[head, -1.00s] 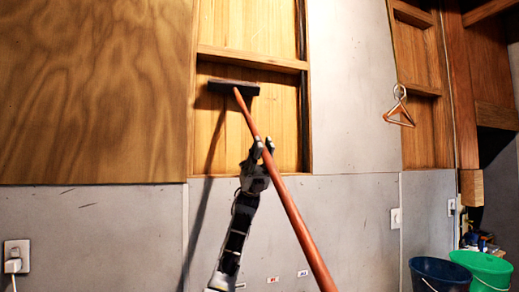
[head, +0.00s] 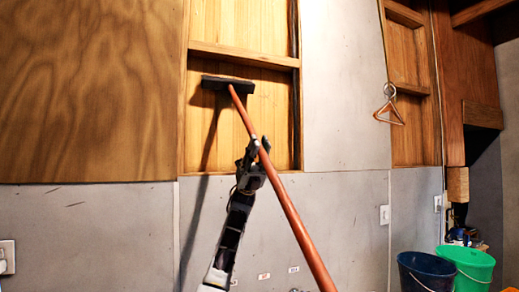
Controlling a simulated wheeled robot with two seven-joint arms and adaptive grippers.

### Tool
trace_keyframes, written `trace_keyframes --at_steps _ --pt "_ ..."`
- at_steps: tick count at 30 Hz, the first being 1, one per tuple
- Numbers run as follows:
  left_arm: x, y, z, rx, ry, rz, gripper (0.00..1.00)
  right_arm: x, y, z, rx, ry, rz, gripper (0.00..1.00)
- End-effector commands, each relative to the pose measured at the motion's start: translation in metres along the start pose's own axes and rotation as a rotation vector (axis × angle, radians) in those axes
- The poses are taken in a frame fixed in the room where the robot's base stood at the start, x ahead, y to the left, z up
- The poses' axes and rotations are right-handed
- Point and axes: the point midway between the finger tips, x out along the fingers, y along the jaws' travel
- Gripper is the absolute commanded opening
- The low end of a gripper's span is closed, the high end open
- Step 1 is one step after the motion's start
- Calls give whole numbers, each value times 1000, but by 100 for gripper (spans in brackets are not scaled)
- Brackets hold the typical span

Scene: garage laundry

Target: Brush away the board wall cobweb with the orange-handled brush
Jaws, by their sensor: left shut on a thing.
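The brush has a long orange handle (head: 290,215) and a dark, wide head (head: 228,86). The head is up at the recessed wooden board wall (head: 262,125), just below a horizontal wooden ledge. I cannot tell whether the bristles touch the boards. My left gripper (head: 259,148) is shut on the handle around its upper middle, and the handle slants down to the right out of view. No cobweb can be made out on the boards; the brush head and its shadow cover part of them. My right gripper is not in view.
A large plywood panel (head: 85,90) covers the wall on the left. An orange hanger (head: 390,113) hangs at right. A dark blue bucket (head: 426,274) and a green bucket (head: 468,264) stand at lower right.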

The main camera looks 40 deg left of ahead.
Motion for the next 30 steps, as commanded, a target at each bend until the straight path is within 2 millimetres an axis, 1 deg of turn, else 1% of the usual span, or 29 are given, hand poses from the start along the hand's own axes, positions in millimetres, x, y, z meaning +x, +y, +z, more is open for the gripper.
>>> trace_keyframes --at_steps 13,24,30 --pt "-1 -15 1 2 -1 -1 0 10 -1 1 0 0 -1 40" --pt "0 -16 1 2 -1 -1 0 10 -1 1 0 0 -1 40" --pt "3 -16 -4 2 1 -2 0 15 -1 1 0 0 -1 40"
